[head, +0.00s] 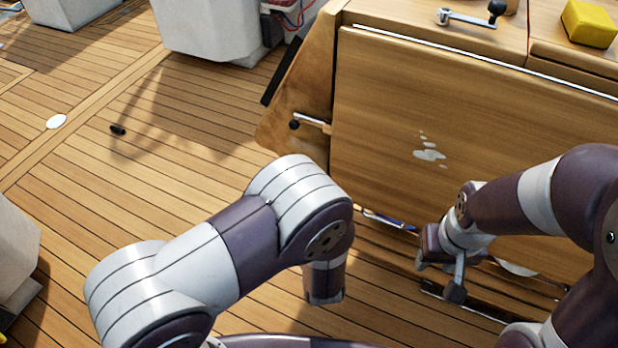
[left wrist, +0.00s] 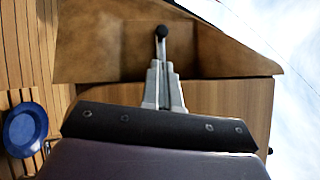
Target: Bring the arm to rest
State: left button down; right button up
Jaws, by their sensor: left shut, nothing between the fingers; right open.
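My left arm (head: 215,255) is bent at the elbow over the deck in the head view, and its gripper is hidden behind the forearm. In the left wrist view my left gripper (left wrist: 163,68) is shut and empty, its fingers pointing toward a black-knobbed lever (left wrist: 161,40) on the wooden cabinet. I cannot tell whether they touch it. My right gripper (head: 439,275) is open and empty, low in front of the wooden panel (head: 400,90) in the head view.
A winch handle (head: 468,19) and a yellow sponge (head: 590,23) lie on the wooden top. The black-knobbed lever (head: 312,122) sticks out at the cabinet's left end. A blue round object (left wrist: 25,130) is at the left wrist view's left. The deck (head: 150,190) at left is mostly clear.

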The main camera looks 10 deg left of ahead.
dwell(0.4)
pick_arm(q)
jog(key=s+d+f+n+g+h, duration=0.2)
jog(key=d+f+n+g+h, duration=0.15)
jog(key=f+g, duration=0.2)
jog(key=s+d+f+n+g+h, duration=0.25)
jog(key=f+n+g, duration=0.2)
jog(key=f, duration=0.25)
jog(key=s+a+r+n+g, duration=0.3)
jog(key=s+a+r+g, duration=0.15)
jog(key=a, duration=0.25)
jog(key=s+a+r+n+g, duration=0.3)
jog(key=s+a+n+g, duration=0.1)
jog(key=s+a, duration=0.25)
jog(key=w+a+r+p, duration=0.1)
jog(key=a+r+p, duration=0.1)
jog(key=r+p, duration=1.5)
jog(key=w+a+r+n+y+p, duration=0.1)
jog(key=a+r+p, duration=0.1)
jog(key=r+p, duration=1.5)
notch_tip(320, 180, up, 3)
jog(key=shift+a+t, duration=0.2)
jog(key=shift+t, duration=0.25)
